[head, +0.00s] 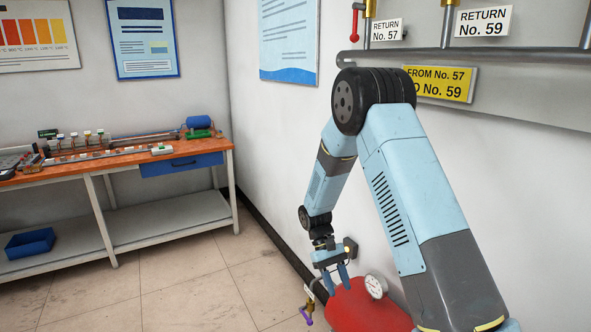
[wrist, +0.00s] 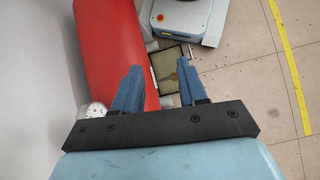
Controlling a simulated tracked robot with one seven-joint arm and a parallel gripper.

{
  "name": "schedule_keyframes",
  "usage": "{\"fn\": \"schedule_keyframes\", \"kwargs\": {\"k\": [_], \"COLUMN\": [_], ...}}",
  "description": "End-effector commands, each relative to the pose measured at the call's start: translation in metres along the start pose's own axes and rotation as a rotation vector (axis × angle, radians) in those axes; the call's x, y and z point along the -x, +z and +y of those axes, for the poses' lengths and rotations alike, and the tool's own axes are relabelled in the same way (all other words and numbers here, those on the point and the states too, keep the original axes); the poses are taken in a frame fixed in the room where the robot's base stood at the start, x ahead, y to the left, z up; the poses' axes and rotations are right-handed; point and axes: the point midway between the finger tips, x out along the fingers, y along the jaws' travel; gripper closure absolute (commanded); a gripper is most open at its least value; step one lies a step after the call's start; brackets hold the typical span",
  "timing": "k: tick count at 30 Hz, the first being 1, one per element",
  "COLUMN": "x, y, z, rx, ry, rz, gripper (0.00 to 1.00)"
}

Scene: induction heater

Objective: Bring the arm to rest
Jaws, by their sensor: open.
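My gripper (head: 337,285) is at the end of my light-blue arm, which is bent high and reaches down in the head view. Its fingers point downward, just above and left of a red tank (head: 368,308). In the wrist view, my gripper (wrist: 159,70) has its two blue fingers spread apart with nothing between them. The red tank (wrist: 118,40) runs below and beside the left finger there. I cannot tell whether the finger touches it.
A round gauge (head: 375,286) and a purple-handled valve (head: 307,316) are by the tank. The wall with pipes (head: 430,58) is close behind my arm. A workbench (head: 183,160) stands at left, with open floor (head: 190,285) before it. The wrist view shows a small tray (wrist: 173,66).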

Motion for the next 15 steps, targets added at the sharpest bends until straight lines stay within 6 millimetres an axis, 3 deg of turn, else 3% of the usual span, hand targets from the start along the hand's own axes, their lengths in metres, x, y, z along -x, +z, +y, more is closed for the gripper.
{"fn": "schedule_keyframes", "kwargs": {"k": [6, 15], "x": [0.036, 0.074], "y": [0.035, 0.085], "z": [0.014, 0.029], "rx": [-0.032, -0.076], "ry": [-0.024, -0.054], "rz": [0.1, 0.231], "gripper": [0.58, 0.58]}}
